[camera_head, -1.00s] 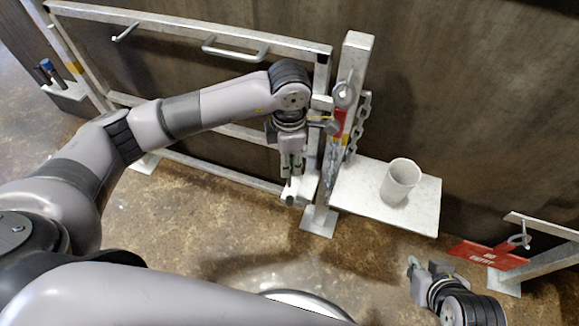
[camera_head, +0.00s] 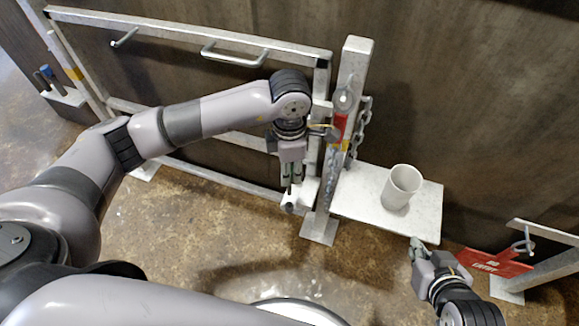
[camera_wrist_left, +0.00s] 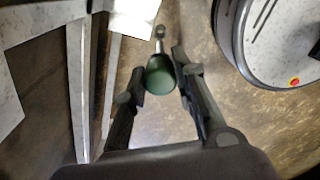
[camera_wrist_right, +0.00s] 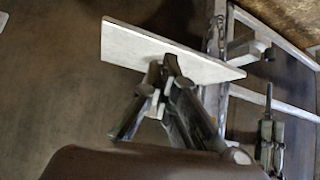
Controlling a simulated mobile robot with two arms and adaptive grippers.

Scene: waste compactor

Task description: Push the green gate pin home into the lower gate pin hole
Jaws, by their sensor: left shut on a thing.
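The green gate pin (camera_wrist_left: 160,75) is between the fingertips of my left gripper (camera_wrist_left: 162,84), which is shut on its green grip. Its metal shaft points away from the gripper, toward the white bracket (camera_wrist_left: 135,15). In the head view my left gripper (camera_head: 291,182) points down just above the lower bracket (camera_head: 308,192) beside the gate post, with a grey cylindrical end (camera_head: 289,203) below it. I cannot tell whether the shaft tip is inside the lower hole. My right gripper (camera_head: 417,250) looks shut and empty at the shelf's front right corner; it also shows in the right wrist view (camera_wrist_right: 164,68).
A white shelf (camera_head: 350,205) holds a white cup (camera_head: 401,187). A chain (camera_head: 361,125) hangs by the post (camera_head: 352,75). A red sign (camera_head: 490,262) is at the right. A round grey-rimmed object (camera_wrist_left: 280,45) stands on the floor. The floor before the gate is open.

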